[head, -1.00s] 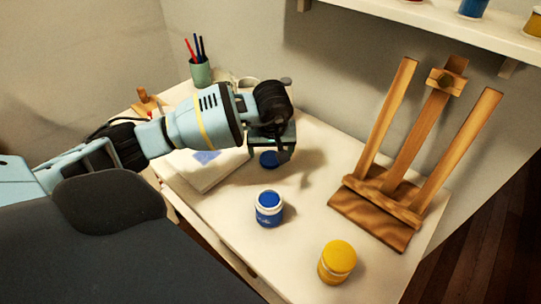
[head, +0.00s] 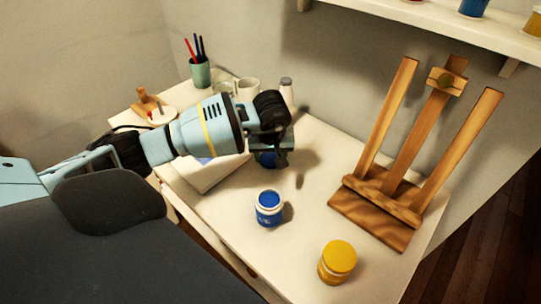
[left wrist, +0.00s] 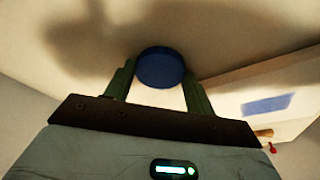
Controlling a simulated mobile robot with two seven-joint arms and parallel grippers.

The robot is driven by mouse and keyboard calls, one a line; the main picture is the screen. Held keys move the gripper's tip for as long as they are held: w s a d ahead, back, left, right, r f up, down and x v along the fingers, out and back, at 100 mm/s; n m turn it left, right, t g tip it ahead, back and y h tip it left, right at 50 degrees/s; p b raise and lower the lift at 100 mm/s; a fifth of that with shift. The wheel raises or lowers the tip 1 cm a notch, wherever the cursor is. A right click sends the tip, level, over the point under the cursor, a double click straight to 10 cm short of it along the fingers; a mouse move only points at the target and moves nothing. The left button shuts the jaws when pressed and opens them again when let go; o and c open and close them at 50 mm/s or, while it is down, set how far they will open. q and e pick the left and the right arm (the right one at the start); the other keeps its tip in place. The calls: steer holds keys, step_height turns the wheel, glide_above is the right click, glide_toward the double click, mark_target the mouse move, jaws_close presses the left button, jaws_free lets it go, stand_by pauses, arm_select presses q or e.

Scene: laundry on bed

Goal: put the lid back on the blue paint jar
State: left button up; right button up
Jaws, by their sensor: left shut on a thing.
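The blue paint jar (head: 269,208) stands upright and open on the white desk, blue paint showing inside its pale rim. My left gripper (head: 270,153) is behind it and slightly left, shut on the blue lid (head: 266,160). In the left wrist view the round lid (left wrist: 160,67) sits between the two green fingertips of the left gripper (left wrist: 158,80). In the head view the gripper partly hides the lid. The lid is apart from the jar. My right gripper is not in view.
A yellow jar (head: 338,262) stands at the front right of the desk (head: 225,225). A wooden easel (head: 375,215) stands at the right. A pen cup (head: 200,72), mugs (head: 245,88) and a bottle (head: 287,92) are at the back. A sketch pad (head: 205,178) lies under my left arm.

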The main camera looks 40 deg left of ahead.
mark_target(268, 157)
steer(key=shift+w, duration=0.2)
arm_select(q)
steer(key=shift+r, duration=0.45)
steer(key=v, duration=0.2)
steer(key=shift+s+a+r, duration=0.2)
steer(key=shift+r, duration=0.15)
steer(key=s, duration=0.9)
steer(key=s+r+b, duration=0.1)
steer(key=s, duration=0.4)
steer(key=shift+r, duration=0.1)
steer(key=shift+s+r, duration=0.1)
steer(key=shift+s, duration=0.55)
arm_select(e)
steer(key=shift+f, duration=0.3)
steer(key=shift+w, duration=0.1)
